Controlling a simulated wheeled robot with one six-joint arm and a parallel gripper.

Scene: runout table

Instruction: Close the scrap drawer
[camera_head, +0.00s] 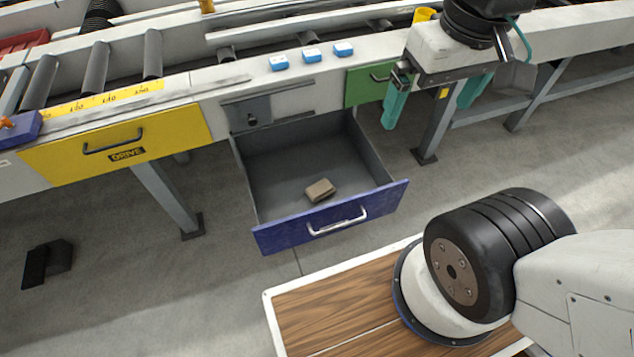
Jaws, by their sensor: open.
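The scrap drawer (275,228) has a blue front with a silver bar handle (337,222). It stands pulled well out from under the runout table, with its grey inside showing. A small brown block (319,190) lies in it near the front. My gripper (435,100) is at the upper right, above and to the right of the drawer. Its two teal fingers are wide apart and nothing is between them. It does not touch the drawer or its handle.
A yellow drawer (65,160) marked DRIVE and a green drawer (366,85) are shut on either side. Three blue blocks (311,55) sit on the table edge. Steel legs (165,190) stand below. A dark object (48,262) lies on the floor at left.

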